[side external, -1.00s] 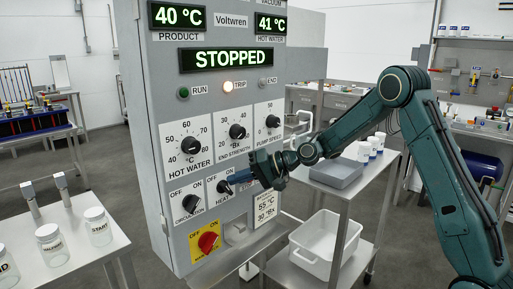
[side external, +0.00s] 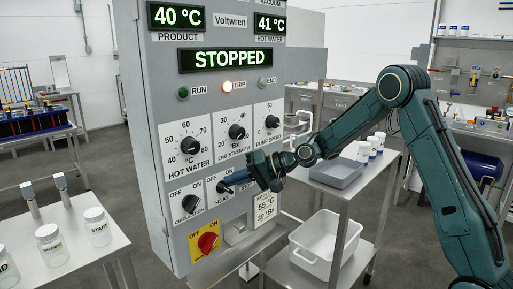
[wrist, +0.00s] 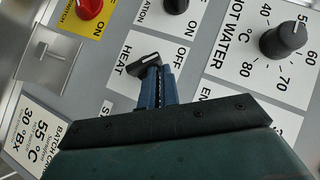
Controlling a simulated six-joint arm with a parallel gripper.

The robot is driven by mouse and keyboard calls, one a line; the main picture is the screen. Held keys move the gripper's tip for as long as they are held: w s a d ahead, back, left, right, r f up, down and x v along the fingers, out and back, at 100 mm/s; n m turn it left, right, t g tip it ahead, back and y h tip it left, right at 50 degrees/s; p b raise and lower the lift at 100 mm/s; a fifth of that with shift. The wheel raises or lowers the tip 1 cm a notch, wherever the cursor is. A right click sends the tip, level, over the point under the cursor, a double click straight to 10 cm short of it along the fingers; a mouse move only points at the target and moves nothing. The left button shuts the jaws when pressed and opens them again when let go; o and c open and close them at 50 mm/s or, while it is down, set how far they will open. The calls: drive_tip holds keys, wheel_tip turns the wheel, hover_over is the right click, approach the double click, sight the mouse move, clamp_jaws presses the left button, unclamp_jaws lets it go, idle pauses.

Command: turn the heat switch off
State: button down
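The heat switch (side external: 222,187) is a dark knob on a white plate marked OFF and ON, low on the grey panel. In the wrist view, its handle (wrist: 139,69) lies slanted, with one end toward the OFF label (wrist: 183,56). My gripper (side external: 232,181) is at this switch. Its blue fingers (wrist: 155,82) look closed together, with their tips against or very near the ON side of the handle. The handle does not appear between them. Contact is hard to tell. The fingers cover part of the plate.
The circulation knob (side external: 191,203) is just left of the heat switch, and a red switch (side external: 207,242) on yellow is below. The hot water dial (side external: 190,146) is above. A cart (side external: 345,200) stands to the right. The display (side external: 232,58) reads STOPPED, and the TRIP lamp (side external: 227,87) is lit.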

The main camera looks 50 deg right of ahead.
drive_tip(key=shift+s+a, duration=0.15)
drive_tip(key=shift+a, duration=0.3)
drive_tip(key=s+d+r, duration=0.7)
drive_tip(key=d+r, duration=0.1)
drive_tip(key=shift+d, duration=0.3)
drive_tip(key=s+a+r+n+g+h, duration=0.2)
drive_tip(key=s+a+n+g+h, duration=0.15)
drive_tip(key=s+a, duration=0.65)
drive_tip(key=s+d+f+n+h, duration=0.1)
drive_tip(key=s+h, duration=0.1)
drive_tip(key=s, duration=0.9)
drive_tip(key=s+d+f+g+h, duration=0.1)
drive_tip(key=s+d+h, duration=0.1)
drive_tip(key=s, duration=0.8)
drive_tip(key=shift+s+d+f+n+h, duration=0.3)
drive_tip(key=shift+s+f+n+h, duration=0.1)
drive_tip(key=shift+h, duration=0.15)
